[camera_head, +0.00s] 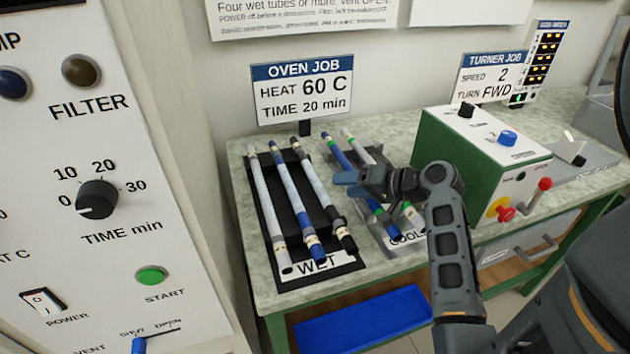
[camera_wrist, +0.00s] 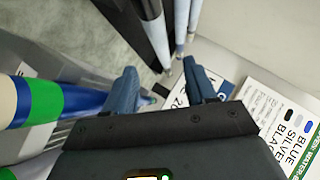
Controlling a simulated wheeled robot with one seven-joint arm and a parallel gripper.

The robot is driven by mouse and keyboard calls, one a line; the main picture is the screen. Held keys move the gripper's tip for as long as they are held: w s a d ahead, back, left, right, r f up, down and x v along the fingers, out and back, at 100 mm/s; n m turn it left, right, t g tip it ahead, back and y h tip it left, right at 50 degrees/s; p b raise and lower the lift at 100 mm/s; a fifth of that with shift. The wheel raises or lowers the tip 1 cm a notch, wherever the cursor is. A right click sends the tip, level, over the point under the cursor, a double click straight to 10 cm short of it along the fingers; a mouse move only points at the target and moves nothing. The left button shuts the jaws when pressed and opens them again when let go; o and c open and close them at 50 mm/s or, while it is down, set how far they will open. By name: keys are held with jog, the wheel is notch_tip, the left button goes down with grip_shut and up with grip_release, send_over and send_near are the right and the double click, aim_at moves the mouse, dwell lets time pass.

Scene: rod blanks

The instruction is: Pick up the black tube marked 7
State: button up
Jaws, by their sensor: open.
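A tube with black ends (camera_head: 346,241) lies at the right side of the WET rack; I cannot read a 7 on it. Beside it in that rack lie a blue tube (camera_head: 290,190) and a silver tube (camera_head: 264,200). My gripper (camera_head: 343,184) is open and empty, above and to the right of the black-ended tube, between the WET and COOL racks. In the wrist view my two blue fingers (camera_wrist: 165,88) are spread apart. Several tube ends (camera_wrist: 180,35) show beyond them, and a blue tube with a green band (camera_wrist: 45,103) is close at the left.
The COOL rack (camera_head: 392,247) holds a blue and a silver tube with green bands, partly hidden under my gripper. A green and white turner box (camera_head: 480,155) stands to the right. An oven job sign (camera_head: 303,92) stands behind. A blue bin (camera_head: 365,320) sits below the bench.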

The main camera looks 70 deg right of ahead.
aim_at(316, 184)
jog(key=x, duration=0.4)
jog(key=p+x, duration=0.1)
jog(key=x, duration=0.1)
jog(key=shift+w+a+f, duration=0.35)
grip_shut()
